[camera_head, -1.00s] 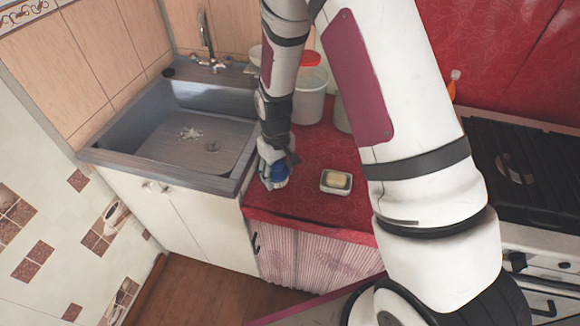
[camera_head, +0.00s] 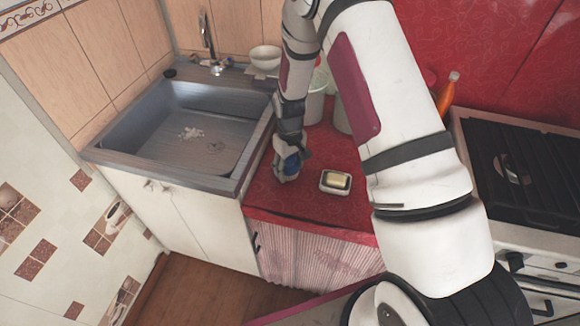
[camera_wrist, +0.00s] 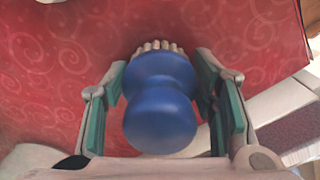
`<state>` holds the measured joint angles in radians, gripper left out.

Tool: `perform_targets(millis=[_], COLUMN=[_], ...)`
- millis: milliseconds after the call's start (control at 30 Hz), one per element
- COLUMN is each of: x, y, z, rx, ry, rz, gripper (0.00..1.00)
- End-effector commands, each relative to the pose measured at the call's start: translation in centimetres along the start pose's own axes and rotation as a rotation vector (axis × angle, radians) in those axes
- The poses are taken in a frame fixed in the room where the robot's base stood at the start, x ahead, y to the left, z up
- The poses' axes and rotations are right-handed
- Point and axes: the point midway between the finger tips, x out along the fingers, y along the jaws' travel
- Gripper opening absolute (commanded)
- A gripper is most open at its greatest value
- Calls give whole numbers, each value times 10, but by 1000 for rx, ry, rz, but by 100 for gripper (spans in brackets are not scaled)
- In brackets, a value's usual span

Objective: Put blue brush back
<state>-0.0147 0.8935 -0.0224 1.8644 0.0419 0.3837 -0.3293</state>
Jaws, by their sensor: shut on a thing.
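The blue brush (camera_wrist: 160,105) is between the two fingers of my gripper (camera_wrist: 163,112) in the wrist view. It has a rounded blue handle with pale bristles at its far end. My gripper is shut on it. In the head view my gripper (camera_head: 287,168) is low over the red counter (camera_head: 285,200), left of a small white dish (camera_head: 324,186), with a bit of the blue brush (camera_head: 292,164) showing. I cannot tell whether the bristles touch the counter.
A grey sink (camera_head: 210,115) lies to the left with a white bowl (camera_head: 265,57) behind. A white container (camera_head: 316,105) stands behind my gripper. An orange bottle (camera_head: 446,95) and black stove (camera_head: 530,160) are right.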

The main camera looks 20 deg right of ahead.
Motion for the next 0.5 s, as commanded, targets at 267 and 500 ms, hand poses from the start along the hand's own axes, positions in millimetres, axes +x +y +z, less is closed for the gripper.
perform_targets(millis=[267, 500], x=[3, 3], y=[0, 0], z=[0, 0], rx=[0, 0], ry=[0, 0], rz=[0, 0], gripper=[73, 73])
